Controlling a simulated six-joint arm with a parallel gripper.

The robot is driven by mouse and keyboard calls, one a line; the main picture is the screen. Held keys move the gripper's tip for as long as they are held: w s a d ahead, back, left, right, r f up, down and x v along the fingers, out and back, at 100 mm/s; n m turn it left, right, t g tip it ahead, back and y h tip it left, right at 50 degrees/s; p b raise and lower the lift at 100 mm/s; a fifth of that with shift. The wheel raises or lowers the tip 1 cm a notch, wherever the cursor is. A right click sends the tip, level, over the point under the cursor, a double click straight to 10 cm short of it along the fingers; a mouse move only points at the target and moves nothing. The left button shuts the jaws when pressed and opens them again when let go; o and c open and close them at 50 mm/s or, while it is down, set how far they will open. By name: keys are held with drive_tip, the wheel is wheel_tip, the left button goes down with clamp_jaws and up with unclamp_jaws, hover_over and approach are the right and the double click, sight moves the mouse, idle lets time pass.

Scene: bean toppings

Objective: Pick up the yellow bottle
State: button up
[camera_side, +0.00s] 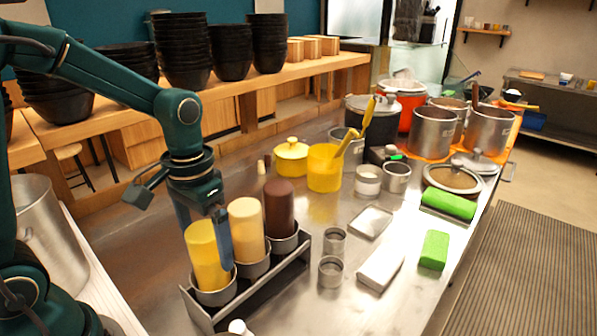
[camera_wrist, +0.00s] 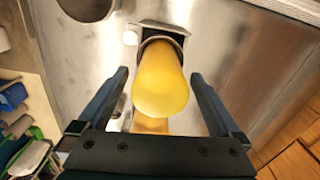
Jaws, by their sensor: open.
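The yellow bottle (camera_side: 203,255) stands upright in the nearest cup of a metal rack (camera_side: 262,284). In the wrist view the yellow bottle (camera_wrist: 162,80) lies between my two fingers, with a visible gap on each side. My gripper (camera_side: 208,248) points down around the bottle, open. One finger shows on the bottle's right side in the side view; the other is largely hidden behind the bottle. In the wrist view my gripper (camera_wrist: 160,73) has its fingers spread apart and holds nothing.
A cream bottle (camera_side: 246,230) and a brown bottle (camera_side: 279,208) stand close by in the same rack. Two small metal cups (camera_side: 331,271) sit to its right. Yellow pots (camera_side: 291,159) and steel pots (camera_side: 432,132) stand farther back. Bare steel counter lies in front of the yellow pots.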

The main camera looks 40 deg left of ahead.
drive_tip(key=c, duration=0.7)
wheel_tip(320, 180, up, 10)
idle(0.5)
idle(0.4)
drive_tip(key=shift+r, duration=0.75)
drive_tip(key=shift+d, duration=0.1)
